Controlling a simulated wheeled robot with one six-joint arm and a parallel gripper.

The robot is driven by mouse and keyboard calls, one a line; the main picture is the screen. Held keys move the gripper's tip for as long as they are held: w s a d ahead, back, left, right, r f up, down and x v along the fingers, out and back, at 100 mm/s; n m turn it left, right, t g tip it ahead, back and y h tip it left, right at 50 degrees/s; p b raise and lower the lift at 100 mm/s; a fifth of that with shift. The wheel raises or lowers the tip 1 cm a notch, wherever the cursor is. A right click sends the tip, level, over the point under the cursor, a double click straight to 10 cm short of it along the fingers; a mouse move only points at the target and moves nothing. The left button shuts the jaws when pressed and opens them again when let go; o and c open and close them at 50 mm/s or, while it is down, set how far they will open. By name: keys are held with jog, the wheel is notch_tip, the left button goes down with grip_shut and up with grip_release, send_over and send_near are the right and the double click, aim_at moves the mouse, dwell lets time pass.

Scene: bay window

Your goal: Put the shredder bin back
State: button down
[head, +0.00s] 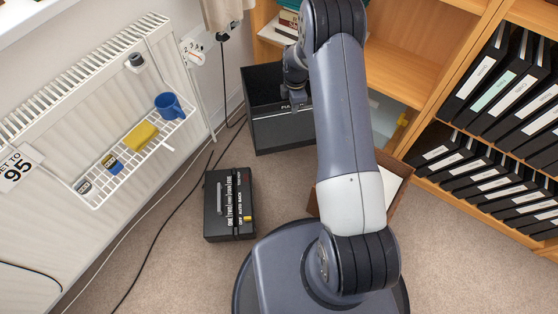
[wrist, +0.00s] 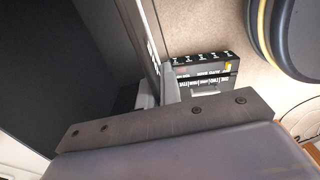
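The shredder bin (head: 283,133) is an open black box with a pale label on its front panel. It stands on the carpet between the radiator wall and the bookcase; its dark inside (wrist: 60,70) fills the left of the wrist view. My gripper (head: 293,98) reaches down to the bin's front rim. In the wrist view the fingers (wrist: 158,92) lie on either side of the front wall, close against it, and look shut on it. The black shredder head (head: 230,205), with slots and printed labels, lies on the carpet nearer me; it also shows in the wrist view (wrist: 205,75).
A radiator (head: 85,85) with a wire rack holding a blue mug (head: 168,104) and a yellow sponge (head: 139,136) is at left. Cables (head: 178,198) run along the floor. A brown box (head: 396,190) stands by the bookcase (head: 405,90), partly behind my arm.

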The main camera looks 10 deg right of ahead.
aim_at(293, 119)
jog(key=f+n+b, duration=0.1)
jog(key=f+b, duration=0.1)
jog(key=f, duration=0.2)
jog(key=w+f+n+b, duration=0.1)
jog(key=f, duration=0.3)
jog(key=w+d+f+n+b, duration=0.1)
jog(key=f+b, duration=0.1)
jog(key=f, duration=0.2)
jog(key=shift+n+b, duration=0.35)
jog(key=shift+n, duration=0.05)
notch_tip(293, 119, down, 10)
jog(key=b, duration=0.3)
jog(key=shift+a+r, duration=0.1)
jog(key=shift+r, duration=0.1)
jog(key=shift+f, duration=0.2)
jog(key=c, duration=1.6)
grip_release()
jog(key=shift+r, duration=0.1)
notch_tip(293, 119, up, 12)
jog(key=p, duration=0.4)
